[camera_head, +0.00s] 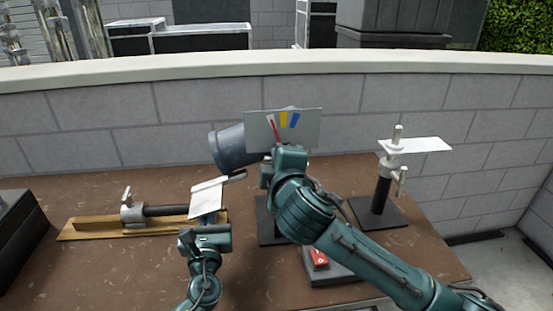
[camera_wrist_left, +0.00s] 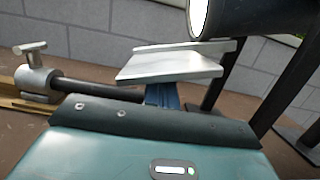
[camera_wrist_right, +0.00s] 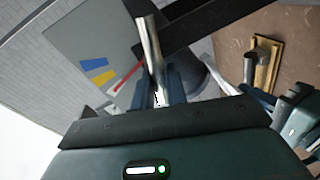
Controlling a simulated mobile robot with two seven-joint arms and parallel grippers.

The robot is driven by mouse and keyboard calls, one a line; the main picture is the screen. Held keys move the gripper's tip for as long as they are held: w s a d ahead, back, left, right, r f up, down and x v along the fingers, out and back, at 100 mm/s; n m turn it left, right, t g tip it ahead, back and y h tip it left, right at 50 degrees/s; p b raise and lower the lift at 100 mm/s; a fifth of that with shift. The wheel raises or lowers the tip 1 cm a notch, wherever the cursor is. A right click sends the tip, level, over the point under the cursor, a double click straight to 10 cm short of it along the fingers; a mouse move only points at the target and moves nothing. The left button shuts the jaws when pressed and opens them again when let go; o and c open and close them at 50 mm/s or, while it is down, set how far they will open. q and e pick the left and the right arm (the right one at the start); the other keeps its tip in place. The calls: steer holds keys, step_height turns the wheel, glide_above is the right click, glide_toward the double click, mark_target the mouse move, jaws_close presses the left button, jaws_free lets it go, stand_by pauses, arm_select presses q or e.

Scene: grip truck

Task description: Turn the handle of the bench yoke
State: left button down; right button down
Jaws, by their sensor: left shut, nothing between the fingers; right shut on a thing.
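The bench yoke holds a grey lamp (camera_head: 228,148) above the table, with a grey plate (camera_head: 308,125) bearing yellow and blue marks and a red pointer. The lamp's rim also shows in the left wrist view (camera_wrist_left: 240,15). My right gripper (camera_head: 288,155) is shut on a silver handle (camera_wrist_right: 150,45) beside the marked plate; the right wrist view shows the red pointer (camera_wrist_right: 127,74) close by. My left gripper (camera_head: 208,220) is shut and empty, below and left of the lamp. A pale flat plate (camera_wrist_left: 170,63) hides its fingertips; I cannot tell whether they touch.
A wooden board (camera_head: 75,232) with a clamp and black rod lies at left. A black stand (camera_head: 381,190) with a clamp and white plate (camera_head: 428,144) is at right. A box with a red switch (camera_head: 319,258) sits under my right arm. A block wall runs behind.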

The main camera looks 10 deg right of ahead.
steer(key=shift+w+d+f+n+h, duration=0.1)
steer(key=shift+w+d+n+h, duration=0.05)
steer(key=shift+d+n+h, duration=0.3)
stand_by(0.4)
steer(key=c, duration=1.3)
jaws_free()
steer(key=shift+a, duration=0.1)
steer(key=shift+s, duration=0.35)
steer(key=s, duration=0.3)
steer(key=s+r, duration=0.1)
steer(key=s, duration=0.3)
steer(key=s+r, duration=0.1)
steer(key=s, duration=0.3)
steer(key=shift+s+r, duration=0.1)
steer(key=shift+r, duration=0.15)
